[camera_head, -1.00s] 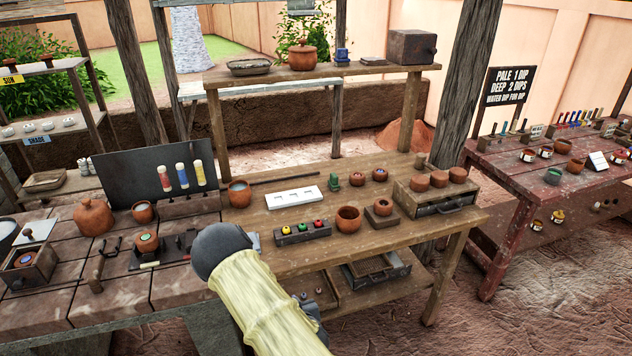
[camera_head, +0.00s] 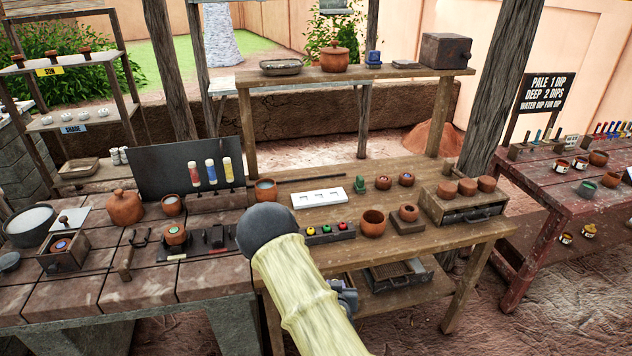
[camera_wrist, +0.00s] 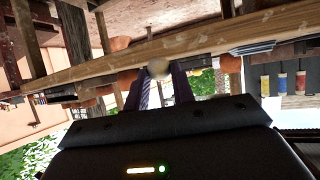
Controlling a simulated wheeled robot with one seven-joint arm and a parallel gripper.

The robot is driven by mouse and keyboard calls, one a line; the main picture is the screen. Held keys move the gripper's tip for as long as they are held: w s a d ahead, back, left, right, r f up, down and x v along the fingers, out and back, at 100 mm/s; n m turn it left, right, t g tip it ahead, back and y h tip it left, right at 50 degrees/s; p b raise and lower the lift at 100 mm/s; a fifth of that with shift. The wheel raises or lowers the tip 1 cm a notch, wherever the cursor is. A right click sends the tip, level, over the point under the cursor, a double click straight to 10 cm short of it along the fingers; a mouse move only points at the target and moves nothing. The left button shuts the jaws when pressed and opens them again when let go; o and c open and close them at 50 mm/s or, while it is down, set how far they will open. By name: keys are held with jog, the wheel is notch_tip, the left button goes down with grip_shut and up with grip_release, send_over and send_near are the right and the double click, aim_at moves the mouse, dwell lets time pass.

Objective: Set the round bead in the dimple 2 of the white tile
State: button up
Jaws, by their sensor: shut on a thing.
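The white tile (camera_head: 335,196) lies flat on the wooden table in the head view, with a row of small dimples along it. Their numbering cannot be read. In the wrist view my gripper (camera_wrist: 160,84) is shut on a small round, tan-grey bead (camera_wrist: 159,69) at its fingertips. The wrist picture is upside down, and the bead shows in front of the table's edge beam. The tile cannot be made out there. In the head view my arm hides the bead and the fingertips, so their distance from the tile cannot be told.
A rack with yellow, green and red pieces (camera_head: 330,238) stands in front of the tile, partly behind my arm. Clay bowls (camera_head: 373,223) and a drawer box (camera_head: 460,211) stand to the right. A stick (camera_head: 310,178) lies behind the tile. A shelf (camera_head: 350,77) rises behind.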

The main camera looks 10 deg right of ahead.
jog(key=d+r+m+g+h+p, duration=0.1)
jog(key=d+r+m+h, duration=0.1)
jog(key=d+r+m+g+h+p, duration=0.1)
jog(key=r+m+h, duration=0.1)
jog(key=shift+s+d+r, duration=0.1)
jog(key=shift+d, duration=0.25)
jog(key=shift+s+d+r+m+g+h+p, duration=0.25)
jog(key=shift+s+r+m+g+h+p, duration=0.1)
jog(key=shift+m+g+h, duration=0.35)
jog(key=shift+s+d+r+m+g+h+p, duration=0.2)
jog(key=shift+s+r+m+g+h+p, duration=0.15)
jog(key=shift+m+g+h, duration=0.35)
